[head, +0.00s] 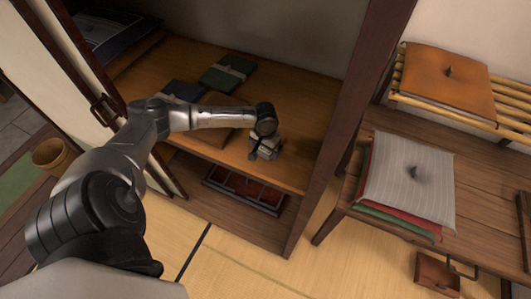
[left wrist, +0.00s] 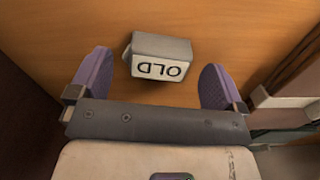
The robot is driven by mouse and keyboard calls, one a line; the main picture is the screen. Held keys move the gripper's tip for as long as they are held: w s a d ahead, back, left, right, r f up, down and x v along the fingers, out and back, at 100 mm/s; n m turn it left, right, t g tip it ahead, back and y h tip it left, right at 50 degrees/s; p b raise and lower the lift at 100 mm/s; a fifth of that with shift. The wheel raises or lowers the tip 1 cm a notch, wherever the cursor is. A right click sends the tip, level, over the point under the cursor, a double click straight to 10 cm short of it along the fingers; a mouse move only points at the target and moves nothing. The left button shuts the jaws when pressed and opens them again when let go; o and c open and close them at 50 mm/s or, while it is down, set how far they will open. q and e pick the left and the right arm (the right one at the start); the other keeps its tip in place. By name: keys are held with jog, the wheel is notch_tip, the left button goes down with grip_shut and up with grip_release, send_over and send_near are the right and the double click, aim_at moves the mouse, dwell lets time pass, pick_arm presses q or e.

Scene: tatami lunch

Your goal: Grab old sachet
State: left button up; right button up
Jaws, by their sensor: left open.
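The old sachet (left wrist: 160,58) is a small grey packet with a white face lettered "OLD". It lies on the wooden shelf, and the lettering appears upside down in the left wrist view. My left gripper (left wrist: 156,82) is open, with one purple-grey finger on each side of the sachet and visible gaps between. The sachet looks just ahead of the palm; whether it is level with the fingertips I cannot tell. In the head view my left gripper (head: 265,148) is over the shelf near its front edge and hides most of the sachet. My right gripper is not in view.
The cupboard shelf (head: 300,118) holds a green bundle (head: 227,73) and a dark bundle (head: 182,90) farther back. A wooden post (head: 345,120) stands right of my gripper. Below is a tray with reddish compartments (head: 245,190). A bench with stacked cushions (head: 410,175) is at right.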

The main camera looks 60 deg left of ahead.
pick_arm(q)
jog(key=shift+f, duration=0.6)
jog(key=shift+c, duration=0.2)
jog(key=c, duration=1)
jog(key=shift+o, duration=0.2)
jog(key=shift+r, duration=0.2)
